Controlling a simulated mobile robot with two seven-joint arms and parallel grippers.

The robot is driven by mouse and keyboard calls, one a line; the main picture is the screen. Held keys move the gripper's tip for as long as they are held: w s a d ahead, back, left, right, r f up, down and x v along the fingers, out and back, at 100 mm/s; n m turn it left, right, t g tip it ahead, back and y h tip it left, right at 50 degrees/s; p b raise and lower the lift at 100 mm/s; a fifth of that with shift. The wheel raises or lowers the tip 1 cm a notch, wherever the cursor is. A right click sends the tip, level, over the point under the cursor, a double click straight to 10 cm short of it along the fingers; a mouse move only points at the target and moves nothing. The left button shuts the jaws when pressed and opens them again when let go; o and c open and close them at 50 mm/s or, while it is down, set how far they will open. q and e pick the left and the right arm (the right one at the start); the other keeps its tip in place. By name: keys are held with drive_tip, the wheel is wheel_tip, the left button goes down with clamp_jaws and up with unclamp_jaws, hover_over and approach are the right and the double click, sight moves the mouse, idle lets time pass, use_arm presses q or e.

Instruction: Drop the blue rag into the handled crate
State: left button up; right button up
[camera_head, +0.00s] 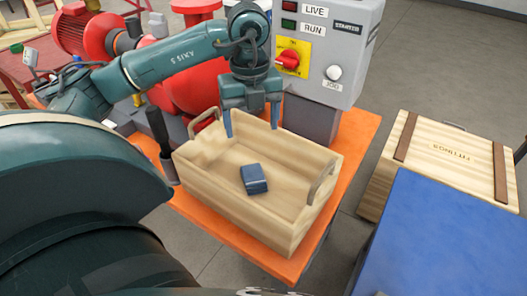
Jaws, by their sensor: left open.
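The blue rag (254,179) is a small folded dark-blue block. It lies on the floor of the handled crate (283,235), a light wooden box with a handle at each end. The crate stands on an orange table. My left gripper (252,122) points down over the crate's far side, its two fingers apart with nothing between them. It is above the rag and clear of it. My right gripper is not in this view.
A grey control box (345,45) with a red switch stands behind the crate. Red pump parts (195,80) are at the back left. A dark-handled tool (160,140) stands at the crate's left. A wooden fittings crate (440,150) and a blue surface (450,235) lie to the right.

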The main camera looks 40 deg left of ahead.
drive_tip(key=p, duration=0.1)
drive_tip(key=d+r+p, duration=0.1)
drive_tip(key=p, duration=0.1)
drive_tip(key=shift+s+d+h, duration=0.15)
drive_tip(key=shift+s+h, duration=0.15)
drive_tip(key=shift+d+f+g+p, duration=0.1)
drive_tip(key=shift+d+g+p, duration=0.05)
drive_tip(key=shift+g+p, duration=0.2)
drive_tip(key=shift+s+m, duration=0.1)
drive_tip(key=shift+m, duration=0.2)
use_arm(q)
wheel_tip(320, 180, up, 13)
